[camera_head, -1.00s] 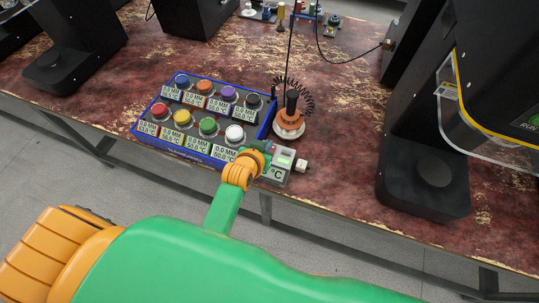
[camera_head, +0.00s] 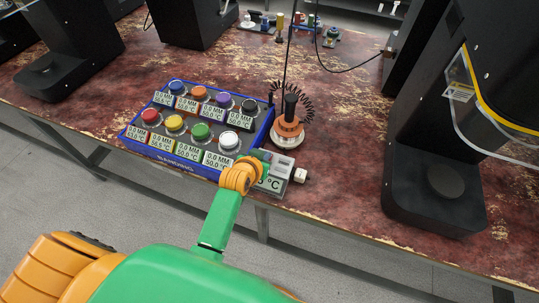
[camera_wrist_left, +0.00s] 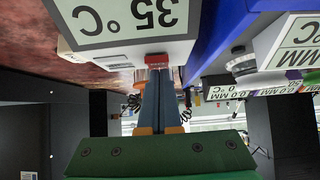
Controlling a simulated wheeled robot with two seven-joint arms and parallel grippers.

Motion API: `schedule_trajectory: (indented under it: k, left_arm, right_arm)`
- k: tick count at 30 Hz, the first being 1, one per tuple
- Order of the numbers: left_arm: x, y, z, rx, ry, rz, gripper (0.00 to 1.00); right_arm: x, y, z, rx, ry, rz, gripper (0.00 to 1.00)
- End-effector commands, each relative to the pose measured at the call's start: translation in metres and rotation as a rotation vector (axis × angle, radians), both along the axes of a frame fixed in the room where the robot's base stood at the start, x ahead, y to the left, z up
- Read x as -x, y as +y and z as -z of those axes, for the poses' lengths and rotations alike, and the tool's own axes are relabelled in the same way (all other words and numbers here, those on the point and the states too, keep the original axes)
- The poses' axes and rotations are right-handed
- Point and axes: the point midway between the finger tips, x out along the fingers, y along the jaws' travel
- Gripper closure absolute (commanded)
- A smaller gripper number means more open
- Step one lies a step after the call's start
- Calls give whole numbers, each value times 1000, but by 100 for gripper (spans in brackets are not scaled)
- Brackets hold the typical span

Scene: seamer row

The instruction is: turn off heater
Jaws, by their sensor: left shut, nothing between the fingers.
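The heater (camera_head: 283,165) is a small grey box at the table's front edge, just right of the blue button box. Its display shows °C in the head view and reads 35 °C, upside down, in the left wrist view (camera_wrist_left: 125,18). A white knob (camera_head: 300,175) sticks out of its right side. My left gripper (camera_head: 262,160) is shut and empty, close against the heater's left side. In the wrist view its fingertips (camera_wrist_left: 158,72) meet a small red part (camera_wrist_left: 157,60) at the heater's edge; I cannot tell whether they touch. My right gripper is not in view.
The blue button box (camera_head: 190,125) with several coloured buttons and displays stands directly left of the heater. An orange device with a black handle (camera_head: 289,122) and coiled cord stands behind it. A black machine (camera_head: 435,190) stands to the right, with bare table between.

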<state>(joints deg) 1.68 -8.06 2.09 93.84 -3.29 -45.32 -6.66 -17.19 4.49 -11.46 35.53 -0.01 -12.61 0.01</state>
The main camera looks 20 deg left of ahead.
Motion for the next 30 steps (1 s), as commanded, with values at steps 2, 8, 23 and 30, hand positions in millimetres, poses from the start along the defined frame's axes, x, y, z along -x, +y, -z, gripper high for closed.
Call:
schedule_trajectory:
  k: [2,8,23,30]
  left_arm:
    - [0,-2,1,3,-1,1,100]
    - [-1,-2,0,4,-2,1,100]
    - [-15,-3,-5,3,-3,2,100]
    - [-17,-2,-26,3,-3,2,100]
  right_arm:
    - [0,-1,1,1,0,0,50]
    - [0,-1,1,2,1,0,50]
    - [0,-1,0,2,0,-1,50]
    - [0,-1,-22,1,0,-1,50]
